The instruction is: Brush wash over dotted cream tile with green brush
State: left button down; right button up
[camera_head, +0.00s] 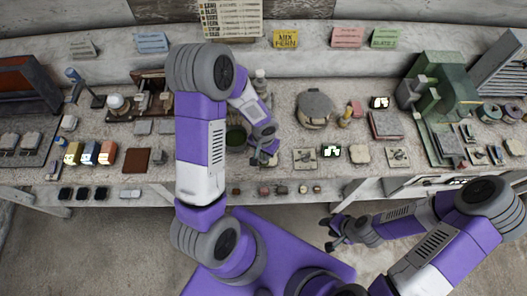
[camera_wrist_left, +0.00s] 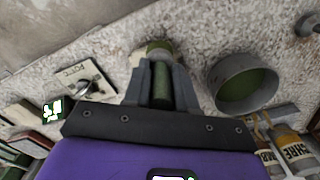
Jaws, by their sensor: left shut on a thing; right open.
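My left gripper (camera_head: 262,157) is shut on the green brush (camera_wrist_left: 161,88), whose green handle shows between the fingers in the left wrist view. A pale cream piece (camera_wrist_left: 139,54) lies just beyond the fingertips; I cannot tell whether it is the dotted tile, and no dots are clear. The brush tip is hard to make out there. A grey bowl (camera_wrist_left: 216,88) with green inside stands beside the gripper; it also shows in the head view (camera_head: 236,137), partly behind my left arm. My right gripper (camera_head: 334,234) is open and empty, low in front of the bench.
A cream tile with a metal piece on it (camera_head: 304,164) lies close right of my left gripper. A dark tile with a bright mark (camera_head: 331,151) follows. A round grey lidded thing (camera_head: 315,107) stands behind. Bottles (camera_wrist_left: 292,146) stand near the bowl.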

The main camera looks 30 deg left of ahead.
pick_arm(q)
jog(key=shift+s+d+b, duration=0.2)
jog(key=shift+s+b, duration=0.1)
jog(key=shift+b, duration=0.1)
jog(key=shift+w+a+p, duration=0.2)
jog(key=shift+w+p, duration=0.1)
jog(key=shift+w, duration=0.05)
jog(key=shift+w+a+p, duration=0.25)
jog(key=shift+w+a, duration=0.15)
jog(key=shift+w, duration=0.2)
jog(key=shift+w+a+p, duration=0.2)
jog(key=shift+w+a, duration=0.15)
jog(key=shift+w, duration=0.25)
jog(key=shift+s+d+f+b, duration=0.15)
jog(key=shift+s+d+b, duration=0.1)
jog(key=shift+s+b, duration=0.2)
jog(key=shift+s+d+b, duration=0.4)
jog(key=shift+s+b, duration=0.1)
jog(key=shift+s, duration=0.1)
jog(key=shift+s+d+b, duration=0.35)
jog(key=shift+s+b, duration=0.1)
jog(key=shift+s, duration=0.1)
jog(key=shift+w+a, duration=0.1)
